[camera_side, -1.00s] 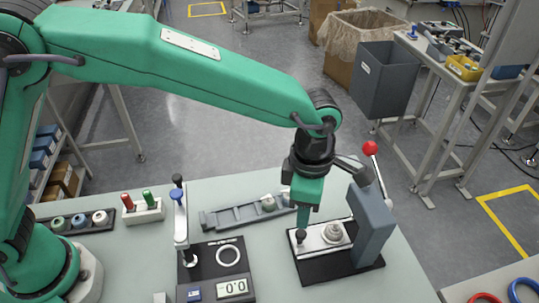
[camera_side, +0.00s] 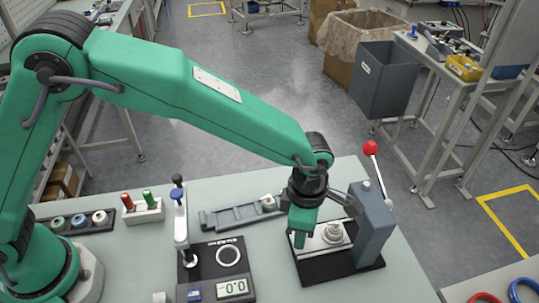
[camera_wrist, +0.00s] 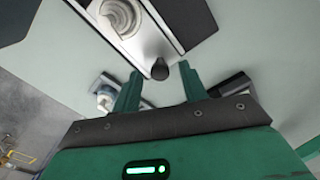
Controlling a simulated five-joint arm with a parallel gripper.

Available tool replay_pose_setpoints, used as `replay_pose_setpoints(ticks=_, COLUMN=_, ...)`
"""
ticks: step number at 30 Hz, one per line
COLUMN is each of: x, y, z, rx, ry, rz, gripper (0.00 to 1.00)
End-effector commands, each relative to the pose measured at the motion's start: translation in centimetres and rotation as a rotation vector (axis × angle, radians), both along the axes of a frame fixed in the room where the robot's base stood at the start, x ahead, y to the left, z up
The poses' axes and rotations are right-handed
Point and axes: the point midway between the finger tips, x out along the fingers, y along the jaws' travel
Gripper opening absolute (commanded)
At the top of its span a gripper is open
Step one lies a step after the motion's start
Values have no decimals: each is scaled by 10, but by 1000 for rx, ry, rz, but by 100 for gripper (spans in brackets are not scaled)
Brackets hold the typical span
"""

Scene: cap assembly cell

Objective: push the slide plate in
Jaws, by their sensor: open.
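The slide plate (camera_side: 318,243) is a silver plate on the black base of the press at the right of the bench. A round grey part (camera_side: 335,232) sits on it, under the edge of the press body. In the wrist view the slide plate (camera_wrist: 150,48) carries a black knob (camera_wrist: 160,70) at its near end. My gripper (camera_side: 298,240) is open over the outer, left end of the plate and hides the knob in the side view. In the wrist view my gripper's fingertips (camera_wrist: 159,80) stand either side of the knob's line; contact cannot be told.
The grey press body (camera_side: 373,230) with its red-balled lever (camera_side: 370,149) stands right of my gripper. A grey rail (camera_side: 240,214) lies behind. A black gauge unit (camera_side: 216,268) with a display and an upright post stands to the left, with clear bench between.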

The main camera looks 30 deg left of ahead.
Motion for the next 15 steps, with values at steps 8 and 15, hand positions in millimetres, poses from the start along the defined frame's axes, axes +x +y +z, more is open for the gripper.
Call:
replay_pose_setpoints(ticks=8, x=0, y=0, z=-2, rx=-1, ry=0, rz=0, gripper=43)
replay_pose_setpoints(ticks=15, x=0, y=0, z=-2, rx=0, ry=0, rz=0, gripper=6)
